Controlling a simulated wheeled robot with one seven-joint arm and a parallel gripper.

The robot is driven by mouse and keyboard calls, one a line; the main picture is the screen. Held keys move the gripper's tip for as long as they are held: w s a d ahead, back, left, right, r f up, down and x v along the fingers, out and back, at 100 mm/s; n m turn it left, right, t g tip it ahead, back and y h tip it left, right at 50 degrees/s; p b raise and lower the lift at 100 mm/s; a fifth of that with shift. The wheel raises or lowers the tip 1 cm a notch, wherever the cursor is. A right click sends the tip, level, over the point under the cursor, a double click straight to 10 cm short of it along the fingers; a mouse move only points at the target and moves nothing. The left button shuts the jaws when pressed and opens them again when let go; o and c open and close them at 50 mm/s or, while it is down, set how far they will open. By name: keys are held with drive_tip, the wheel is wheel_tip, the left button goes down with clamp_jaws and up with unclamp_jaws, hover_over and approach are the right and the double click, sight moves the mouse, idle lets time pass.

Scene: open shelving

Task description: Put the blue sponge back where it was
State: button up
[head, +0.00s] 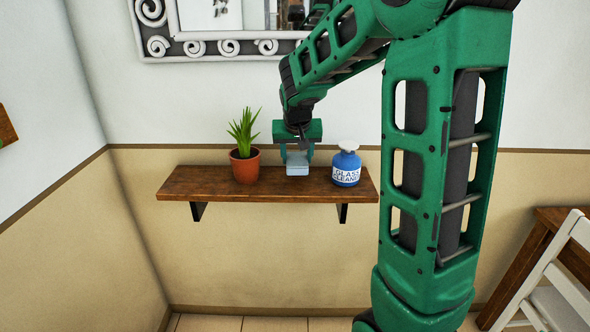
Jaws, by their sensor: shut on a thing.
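The blue sponge (297,169) is a small light-blue block at the middle of the wooden wall shelf (220,190). My gripper (297,158) reaches down over the shelf from above and is shut on the sponge. The sponge is at or just above the shelf top; I cannot tell whether it touches the wood. The fingers and the upper part of the sponge overlap in this view, so the grip itself is small and hard to make out.
A green plant in a terracotta pot (245,167) stands on the shelf left of the sponge. A blue glass cleaner bottle (346,169) stands to the right. A framed mirror (222,32) hangs above. A white chair (556,275) and wooden table (530,262) are at lower right.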

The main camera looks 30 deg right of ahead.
drive_tip(key=shift+f, duration=2)
drive_tip(key=o, duration=1.4)
drive_tip(key=v, duration=1.2)
drive_tip(key=s+f+g+y, duration=0.1)
drive_tip(key=s+f, duration=0.2)
drive_tip(key=s, duration=0.7)
drive_tip(key=s+a+f+g+y, duration=0.1)
drive_tip(key=s+f+g, duration=0.1)
drive_tip(key=s, duration=0.9)
drive_tip(key=s+f+g+y, duration=0.1)
drive_tip(key=s+f, duration=0.3)
drive_tip(key=s, duration=0.6)
drive_tip(key=shift+s+a+g+y, duration=0.3)
drive_tip(key=shift+a+g, duration=0.1)
drive_tip(key=shift+g, duration=0.2)
